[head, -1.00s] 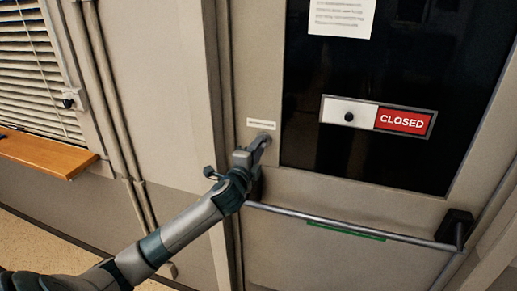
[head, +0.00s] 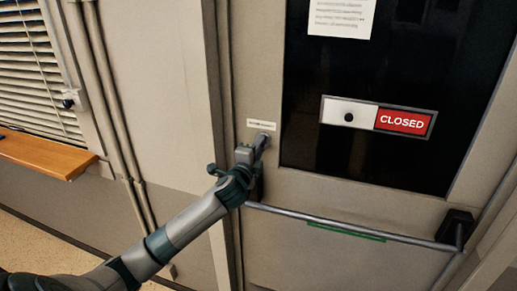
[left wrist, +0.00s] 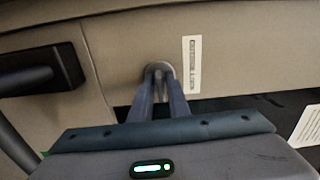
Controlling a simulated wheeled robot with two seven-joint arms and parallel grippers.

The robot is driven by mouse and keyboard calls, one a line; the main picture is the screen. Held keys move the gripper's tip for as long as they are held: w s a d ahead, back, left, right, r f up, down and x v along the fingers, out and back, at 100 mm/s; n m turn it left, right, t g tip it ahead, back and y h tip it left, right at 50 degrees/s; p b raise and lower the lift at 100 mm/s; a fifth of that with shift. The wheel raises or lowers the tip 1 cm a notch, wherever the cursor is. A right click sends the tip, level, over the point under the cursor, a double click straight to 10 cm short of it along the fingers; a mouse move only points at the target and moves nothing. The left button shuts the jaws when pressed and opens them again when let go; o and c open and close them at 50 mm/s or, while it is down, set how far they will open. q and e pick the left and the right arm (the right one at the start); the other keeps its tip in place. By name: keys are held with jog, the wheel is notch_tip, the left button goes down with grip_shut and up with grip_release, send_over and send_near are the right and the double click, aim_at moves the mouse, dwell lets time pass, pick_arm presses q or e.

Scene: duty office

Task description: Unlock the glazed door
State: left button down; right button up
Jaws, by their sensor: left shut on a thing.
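The glazed door (head: 300,190) is shut, with a beige frame around a dark glass pane (head: 360,150). A small round lock fitting (head: 265,137) sits on the door's left stile, just under a narrow printed label (head: 262,125). My left gripper (head: 261,142) is at this lock, its fingers shut on the small part there. In the left wrist view both fingertips (left wrist: 163,82) meet at the round lock (left wrist: 158,70), beside the label (left wrist: 192,64). The fingers hide the gripped part, so its shape and turn angle cannot be told. My right gripper is out of view.
A push bar (head: 340,224) crosses the door below the lock, with a black end housing (head: 457,228). A sliding sign reading CLOSED (head: 404,121) and a paper notice (head: 341,17) are on the glass. A wooden ledge (head: 45,152) and blinds are at left.

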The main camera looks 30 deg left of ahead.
pick_arm(q)
jog(key=n, duration=0.2)
jog(key=shift+f+n, duration=0.1)
jog(key=shift+n, duration=0.2)
jog(key=n, duration=0.3)
jog(key=n, duration=0.3)
jog(key=shift+n, duration=0.3)
jog(key=n, duration=0.3)
jog(key=shift+p, duration=0.4)
